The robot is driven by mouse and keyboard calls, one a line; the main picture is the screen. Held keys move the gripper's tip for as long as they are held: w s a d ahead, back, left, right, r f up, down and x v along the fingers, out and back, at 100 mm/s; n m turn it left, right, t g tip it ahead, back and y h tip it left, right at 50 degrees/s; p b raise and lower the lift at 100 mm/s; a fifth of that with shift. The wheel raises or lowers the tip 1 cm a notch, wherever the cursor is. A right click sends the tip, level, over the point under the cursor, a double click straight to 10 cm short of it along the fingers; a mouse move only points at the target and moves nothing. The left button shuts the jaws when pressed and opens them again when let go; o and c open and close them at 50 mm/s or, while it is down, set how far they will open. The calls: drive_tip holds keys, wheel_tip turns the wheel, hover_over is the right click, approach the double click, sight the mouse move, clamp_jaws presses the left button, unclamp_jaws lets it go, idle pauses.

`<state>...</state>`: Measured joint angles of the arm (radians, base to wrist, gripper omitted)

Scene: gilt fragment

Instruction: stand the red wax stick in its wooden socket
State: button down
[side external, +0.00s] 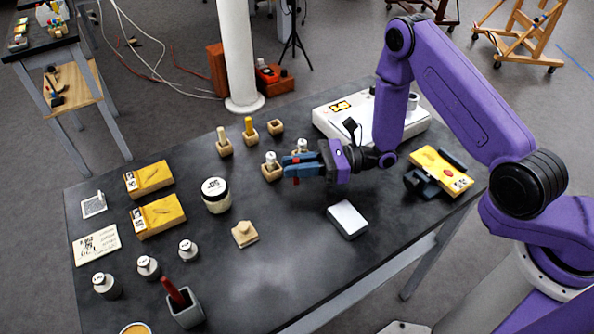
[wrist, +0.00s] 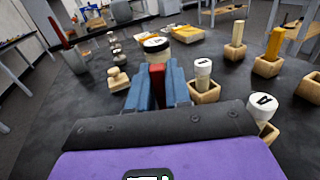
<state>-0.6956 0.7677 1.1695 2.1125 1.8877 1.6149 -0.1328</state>
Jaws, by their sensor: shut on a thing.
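My gripper (side external: 290,167) is shut on a red stick; in the wrist view the red stick (wrist: 157,84) sits between the blue fingers. In the side view it is mostly hidden, with a bit of red at the fingers. The gripper is level, above the table near two sockets with white-capped vials. A wooden socket (side external: 275,127) at the back looks empty; it also shows at the right edge of the wrist view (wrist: 309,87). Beside it stand sockets with a yellow stick (side external: 248,126) and a pale stick (side external: 223,136). Another red stick (side external: 173,291) leans in a grey cup.
A white-capped vial (side external: 270,159) in its socket stands close to the gripper. A white pad (side external: 347,219) lies in front. The middle front of the table is clear.

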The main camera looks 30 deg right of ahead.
drive_tip(key=shift+f, duration=1.05)
drive_tip(key=shift+f, duration=0.15)
drive_tip(key=c, duration=1.1)
unclamp_jaws()
drive_tip(key=shift+o, duration=0.2)
drive_tip(key=shift+r, duration=0.2)
drive_tip(key=v, duration=0.7)
drive_tip(key=shift+s+d, duration=0.1)
drive_tip(key=shift+d, duration=0.2)
